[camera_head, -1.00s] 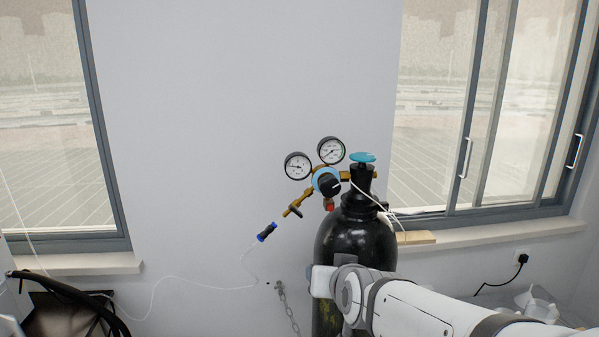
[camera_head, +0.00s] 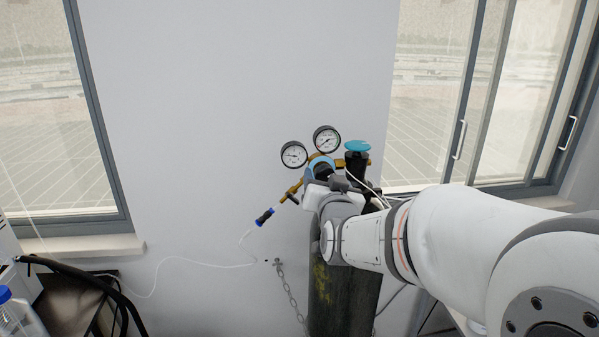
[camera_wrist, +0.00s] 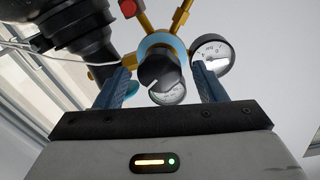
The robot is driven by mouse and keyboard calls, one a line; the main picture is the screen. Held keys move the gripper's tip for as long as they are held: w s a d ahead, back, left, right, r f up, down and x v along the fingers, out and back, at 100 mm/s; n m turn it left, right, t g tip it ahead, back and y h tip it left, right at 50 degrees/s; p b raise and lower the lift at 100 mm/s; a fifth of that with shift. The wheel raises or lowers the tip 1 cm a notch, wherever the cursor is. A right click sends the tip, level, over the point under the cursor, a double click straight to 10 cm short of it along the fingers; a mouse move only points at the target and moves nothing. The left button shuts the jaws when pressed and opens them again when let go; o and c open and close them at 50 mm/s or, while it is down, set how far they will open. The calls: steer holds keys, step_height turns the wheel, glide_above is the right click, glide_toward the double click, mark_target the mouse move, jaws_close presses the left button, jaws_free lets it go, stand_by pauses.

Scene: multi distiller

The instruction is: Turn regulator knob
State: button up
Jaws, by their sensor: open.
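Two round gauges (camera_head: 294,154) (camera_head: 326,139) stand on the brass regulator body. The black gas cylinder (camera_head: 335,300) stands below, partly hidden by my arm.
A brass outlet with a blue connector (camera_head: 264,216) and thin white hose extends left. A chain (camera_head: 288,290) hangs on the wall. The wall left of the gauges is clear.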

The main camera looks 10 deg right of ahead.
steer(key=shift+w, duration=0.85)
